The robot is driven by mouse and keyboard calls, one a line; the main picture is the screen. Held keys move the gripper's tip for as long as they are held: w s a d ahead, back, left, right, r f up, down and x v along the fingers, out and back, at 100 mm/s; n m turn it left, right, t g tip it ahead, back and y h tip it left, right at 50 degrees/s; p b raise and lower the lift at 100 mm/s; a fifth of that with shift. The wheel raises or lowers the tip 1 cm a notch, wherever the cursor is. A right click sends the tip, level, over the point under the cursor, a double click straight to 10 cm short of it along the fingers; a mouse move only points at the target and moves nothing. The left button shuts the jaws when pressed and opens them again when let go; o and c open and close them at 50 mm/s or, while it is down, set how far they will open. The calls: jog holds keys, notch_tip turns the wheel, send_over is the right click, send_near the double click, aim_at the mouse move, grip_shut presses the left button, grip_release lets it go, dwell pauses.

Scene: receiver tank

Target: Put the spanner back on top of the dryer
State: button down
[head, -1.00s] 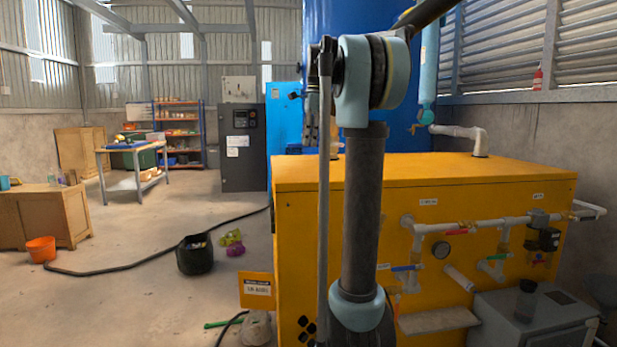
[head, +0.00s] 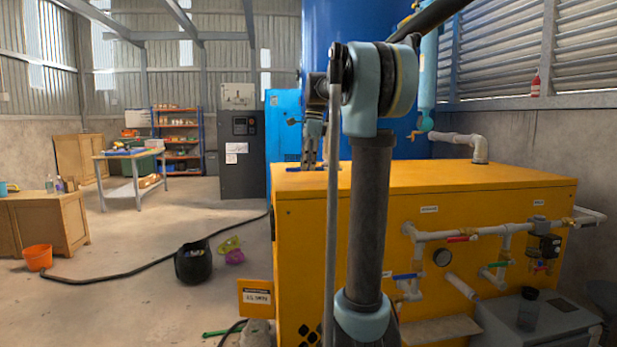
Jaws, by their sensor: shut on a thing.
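A large yellow cabinet (head: 420,185) with a flat top stands at the centre right; I take it to be the dryer. My gripper (head: 309,165) is partly behind my own arm. It points down at the far left part of the cabinet's top, with its fingertips close to that surface. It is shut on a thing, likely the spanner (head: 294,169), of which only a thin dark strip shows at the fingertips. Its shape is mostly hidden and too small to make out. I cannot tell whether it touches the top.
A tall blue tank (head: 340,50) rises behind the cabinet. Pipes and valves (head: 465,235) run along its front, and a white pipe (head: 480,148) meets its top at the back. The rest of the top looks clear.

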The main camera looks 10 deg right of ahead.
jog(key=shift+f, duration=1.95)
jog(key=c, duration=1.5)
grip_release()
jog(key=shift+o, duration=0.2)
jog(key=shift+r, duration=0.1)
jog(key=r, duration=0.4)
jog(key=d+r, duration=0.1)
jog(key=r, duration=0.6)
jog(key=shift+d+r, duration=0.25)
jog(key=shift+r, duration=0.15)
